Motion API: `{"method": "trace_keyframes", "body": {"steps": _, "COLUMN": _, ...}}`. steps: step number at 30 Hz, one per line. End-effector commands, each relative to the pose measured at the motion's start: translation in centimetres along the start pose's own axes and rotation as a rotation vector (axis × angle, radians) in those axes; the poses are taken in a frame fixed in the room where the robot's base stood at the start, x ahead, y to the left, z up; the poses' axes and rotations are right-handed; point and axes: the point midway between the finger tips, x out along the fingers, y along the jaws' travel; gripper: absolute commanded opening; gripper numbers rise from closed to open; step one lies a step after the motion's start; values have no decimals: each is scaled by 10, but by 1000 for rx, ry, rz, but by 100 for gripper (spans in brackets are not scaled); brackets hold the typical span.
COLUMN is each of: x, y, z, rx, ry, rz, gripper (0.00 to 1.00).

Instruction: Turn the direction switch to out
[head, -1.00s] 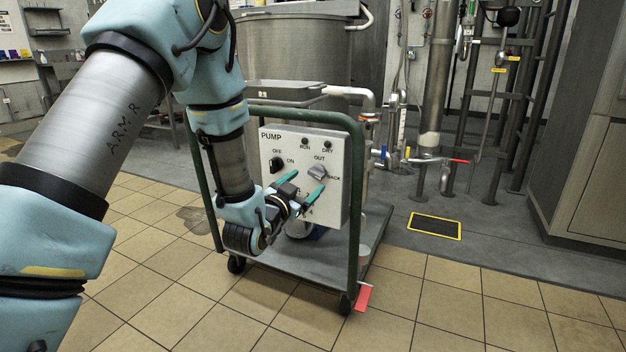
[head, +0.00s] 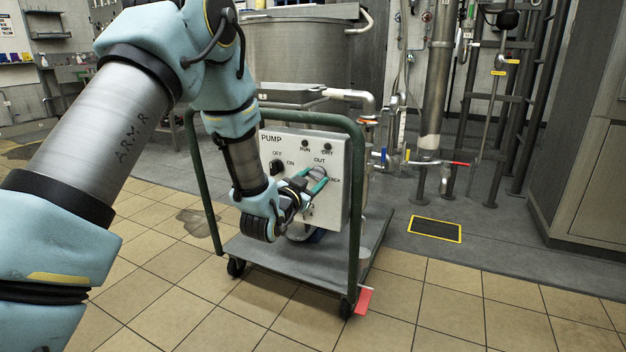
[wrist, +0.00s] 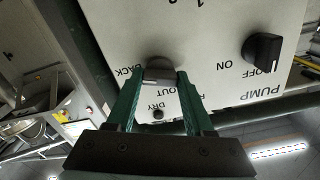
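The pump's control panel (head: 275,150) is a white box labelled PUMP on a cart. In the wrist view my fingertips (wrist: 160,78) flank the knob closely. I cannot tell clearly which label the knob points to.
A black OFF/ON knob (head: 277,167) sits left of the direction switch; it also shows in the wrist view (wrist: 262,52). RUN and DRY lamps (head: 316,145) are above. The cart's green rail (head: 357,220) frames the panel. A steel vessel (head: 300,55) stands behind.

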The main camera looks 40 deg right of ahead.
Motion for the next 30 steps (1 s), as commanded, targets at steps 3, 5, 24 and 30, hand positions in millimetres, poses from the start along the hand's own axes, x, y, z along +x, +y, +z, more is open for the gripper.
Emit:
{"method": "trace_keyframes", "body": {"steps": 3, "x": 0, "y": 0, "z": 0, "rx": 0, "ry": 0, "rz": 0, "gripper": 36}}
{"method": "trace_keyframes", "body": {"steps": 5, "x": 0, "y": 0, "z": 0, "rx": 0, "ry": 0, "rz": 0, "gripper": 30}}
{"method": "trace_keyframes", "body": {"steps": 24, "x": 0, "y": 0, "z": 0, "rx": -55, "ry": 0, "rz": 0, "gripper": 0}}
{"method": "trace_keyframes", "body": {"steps": 30, "x": 0, "y": 0, "z": 1, "rx": -177, "ry": 0, "rz": 0, "gripper": 0}}
